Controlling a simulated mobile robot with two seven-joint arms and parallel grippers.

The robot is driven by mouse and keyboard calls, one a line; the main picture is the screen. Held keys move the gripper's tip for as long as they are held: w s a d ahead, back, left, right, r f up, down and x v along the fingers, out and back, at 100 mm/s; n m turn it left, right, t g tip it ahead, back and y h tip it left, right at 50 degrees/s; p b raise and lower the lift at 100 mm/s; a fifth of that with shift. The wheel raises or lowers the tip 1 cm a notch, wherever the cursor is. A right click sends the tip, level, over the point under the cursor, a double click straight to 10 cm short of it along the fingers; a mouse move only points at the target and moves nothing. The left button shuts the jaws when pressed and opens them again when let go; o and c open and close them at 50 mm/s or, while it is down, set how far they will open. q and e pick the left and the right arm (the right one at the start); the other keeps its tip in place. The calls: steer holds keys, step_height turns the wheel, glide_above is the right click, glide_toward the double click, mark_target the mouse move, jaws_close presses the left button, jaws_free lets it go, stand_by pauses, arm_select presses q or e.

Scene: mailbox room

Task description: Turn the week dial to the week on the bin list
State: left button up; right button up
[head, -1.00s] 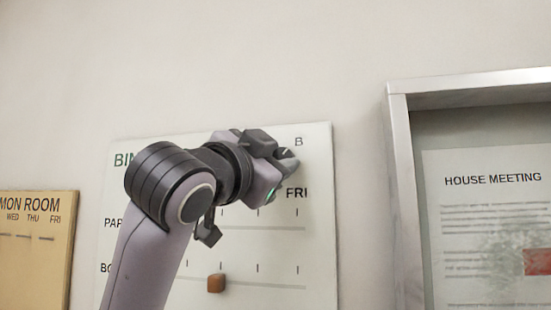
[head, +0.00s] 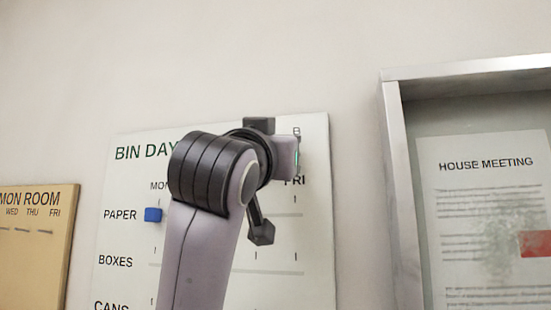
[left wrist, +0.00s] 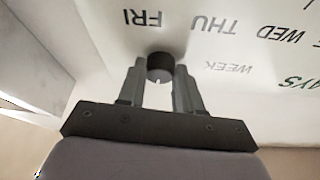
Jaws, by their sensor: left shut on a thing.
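The BIN DAYS board (head: 134,235) hangs on the wall, partly covered by my left arm. A dark round dial (left wrist: 160,64) with a pale mark at its edge shows in the left wrist view, near the upside-down words WEEK and FRI. My left gripper (left wrist: 159,74) is shut on this dial, one finger on each side. In the head view the left gripper (head: 286,157) is at the board's upper right, under a letter B (head: 297,132), and hides the dial. No bin list can be made out. My right gripper is not in view.
A framed case (head: 394,165) with a HOUSE MEETING notice (head: 485,185) stands close to the board's right. A tan room board (head: 40,255) is at left. The wall above is clear.

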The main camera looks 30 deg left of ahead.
arm_select(q)
steer(key=shift+w+d+r+n+g+y, duration=0.15)
steer(key=shift+n+g+y, duration=0.65)
steer(key=shift+n, duration=1.45)
steer(key=shift+s+d+f+n+g+y, duration=0.1)
steer(key=shift+n+g+y, duration=0.15)
steer(key=shift+n+y, duration=1.5)
steer(key=shift+w+d+r+n+g+y, duration=0.15)
steer(key=shift+n+g+y, duration=0.4)
steer(key=shift+n, duration=2.15)
steer(key=shift+s+f, duration=0.1)
steer(key=o, duration=1)
